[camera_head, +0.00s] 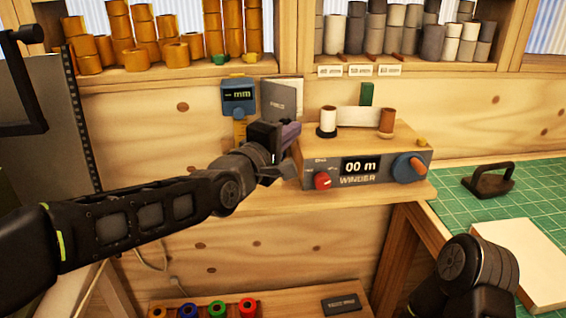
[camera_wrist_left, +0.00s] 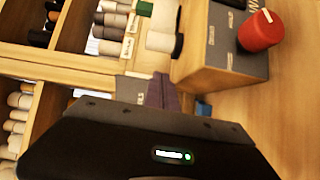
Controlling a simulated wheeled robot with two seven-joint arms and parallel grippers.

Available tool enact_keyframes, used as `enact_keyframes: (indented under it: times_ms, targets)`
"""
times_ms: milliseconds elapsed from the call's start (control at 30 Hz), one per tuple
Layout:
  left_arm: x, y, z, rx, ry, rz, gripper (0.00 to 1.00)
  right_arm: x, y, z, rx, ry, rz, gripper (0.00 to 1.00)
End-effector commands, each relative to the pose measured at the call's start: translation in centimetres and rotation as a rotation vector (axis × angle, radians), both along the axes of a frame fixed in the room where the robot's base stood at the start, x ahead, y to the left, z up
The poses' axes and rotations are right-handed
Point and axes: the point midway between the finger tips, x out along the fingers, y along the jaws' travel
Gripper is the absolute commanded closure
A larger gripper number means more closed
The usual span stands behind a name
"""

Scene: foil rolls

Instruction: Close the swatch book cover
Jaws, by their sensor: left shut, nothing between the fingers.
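A grey upright panel with small lettering (camera_head: 283,97) stands at the back of the wooden shelf, against the wall; it looks like the swatch book cover. Its lower part is hidden behind my left gripper. A grey strip of it also shows in the left wrist view (camera_wrist_left: 134,89), just beyond the gripper body. My left gripper (camera_head: 291,136) is shut and empty, with purplish fingers, in front of the panel's lower part and left of the winder. The fingers also show in the left wrist view (camera_wrist_left: 162,92). I cannot tell whether they touch the panel. My right gripper is out of view.
The winder (camera_head: 345,180) with spools on top stands close on the right. A blue gauge (camera_head: 238,97) is on the left. A green mat (camera_head: 455,202) at right bears a dark handled tool (camera_head: 488,183) and a pale block (camera_head: 510,262). Foil rolls fill the shelves above.

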Motion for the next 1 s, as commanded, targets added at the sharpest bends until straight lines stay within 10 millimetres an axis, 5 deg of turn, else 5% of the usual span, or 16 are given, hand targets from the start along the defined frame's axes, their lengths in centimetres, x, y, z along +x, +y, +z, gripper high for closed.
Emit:
enact_keyframes:
  times_ms: [300,500,867,1000]
  targets:
    - [-6.6,-1.3,0.3,-0.001,-0.003,-0.003,1.00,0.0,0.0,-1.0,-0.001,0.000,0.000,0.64]
    - [-9.3,-1.7,0.4,-0.001,-0.002,-0.001,1.00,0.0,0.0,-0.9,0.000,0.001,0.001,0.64]
    - [-9.9,-1.8,0.3,-0.001,-0.001,-0.001,1.00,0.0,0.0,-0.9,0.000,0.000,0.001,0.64]
    - [-9.8,-1.8,-0.1,0.012,0.000,-0.001,1.00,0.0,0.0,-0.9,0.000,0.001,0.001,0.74]
